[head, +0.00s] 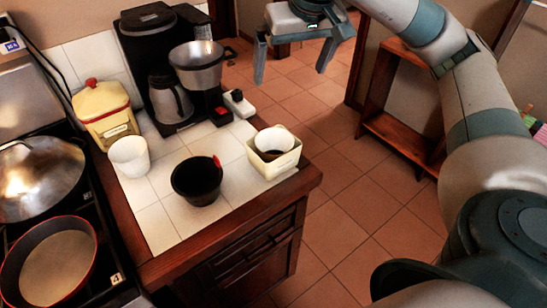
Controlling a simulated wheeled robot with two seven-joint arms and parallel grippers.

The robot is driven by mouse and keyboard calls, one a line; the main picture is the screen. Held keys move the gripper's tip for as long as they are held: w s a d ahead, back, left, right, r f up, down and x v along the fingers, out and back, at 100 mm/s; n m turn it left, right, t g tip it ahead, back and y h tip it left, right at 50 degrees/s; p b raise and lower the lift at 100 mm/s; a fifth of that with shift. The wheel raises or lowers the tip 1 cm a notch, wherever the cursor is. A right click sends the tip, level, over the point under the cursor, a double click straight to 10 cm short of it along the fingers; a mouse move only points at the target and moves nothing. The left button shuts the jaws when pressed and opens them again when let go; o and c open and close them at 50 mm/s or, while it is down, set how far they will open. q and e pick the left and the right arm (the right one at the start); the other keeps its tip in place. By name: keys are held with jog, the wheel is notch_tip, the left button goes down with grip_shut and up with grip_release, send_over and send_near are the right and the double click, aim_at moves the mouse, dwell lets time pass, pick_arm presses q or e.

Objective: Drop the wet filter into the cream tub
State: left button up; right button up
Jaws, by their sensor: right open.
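The cream tub (286,166) stands at the right corner of the white tiled counter. A white paper filter (276,137) with dark brown contents sits inside the tub, its upper edge rising above the tub's rim. My right gripper (291,75) is open and empty, its fingers pointing down. In the picture it shows above and beyond the tub, against the floor, apart from tub and filter. My left gripper is not in view.
A black cup-shaped holder (197,183) with a red tab and a white cup (130,157) stand left of the tub. Behind are a yellow canister (103,118) and a black coffee maker (150,45). The stove with pans (50,265) is at left. Open floor lies right.

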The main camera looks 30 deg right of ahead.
jog(key=shift+v, duration=1.55)
jog(key=shift+s+f, duration=0.1)
jog(key=shift+f, duration=0.05)
